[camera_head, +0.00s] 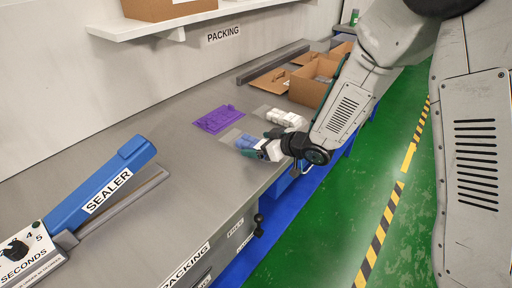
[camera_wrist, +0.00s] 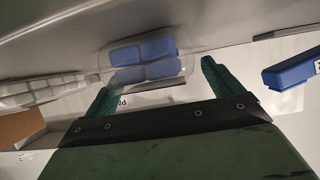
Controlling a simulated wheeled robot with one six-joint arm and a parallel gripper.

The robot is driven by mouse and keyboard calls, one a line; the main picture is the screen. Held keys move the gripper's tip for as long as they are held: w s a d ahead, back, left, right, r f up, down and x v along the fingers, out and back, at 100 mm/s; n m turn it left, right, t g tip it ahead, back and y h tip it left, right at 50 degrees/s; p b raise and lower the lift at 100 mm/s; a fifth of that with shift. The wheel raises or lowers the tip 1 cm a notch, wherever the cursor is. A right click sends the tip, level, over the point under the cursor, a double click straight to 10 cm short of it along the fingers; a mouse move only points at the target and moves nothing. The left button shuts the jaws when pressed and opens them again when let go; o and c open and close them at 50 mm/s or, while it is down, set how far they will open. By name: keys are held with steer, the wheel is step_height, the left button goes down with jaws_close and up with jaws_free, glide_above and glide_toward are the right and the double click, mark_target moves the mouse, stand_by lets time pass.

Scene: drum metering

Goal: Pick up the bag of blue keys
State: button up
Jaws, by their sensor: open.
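The bag of blue keys (camera_head: 247,141) lies on the grey bench near its front edge, a clear bag with blue blocks in it. In the wrist view the bag (camera_wrist: 145,62) shows several blue keys in two rows, ahead of and between the fingers. My gripper (camera_head: 258,148) is at the bag's right side in the head view and hides part of it. In the wrist view my gripper (camera_wrist: 158,85) has its two green fingers apart with nothing held. I cannot tell whether a finger touches the bag.
A bag of white keys (camera_head: 285,118) lies just behind. A purple piece (camera_head: 217,119) lies to the left. Open cardboard boxes (camera_head: 312,84) stand farther back. The blue sealer (camera_head: 100,186) stands at the front left. A white shelf (camera_head: 180,24) hangs above.

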steer(key=shift+w+a+f, duration=0.15)
steer(key=shift+a, duration=0.05)
steer(key=c, duration=1.2)
steer(key=shift+c, duration=0.2)
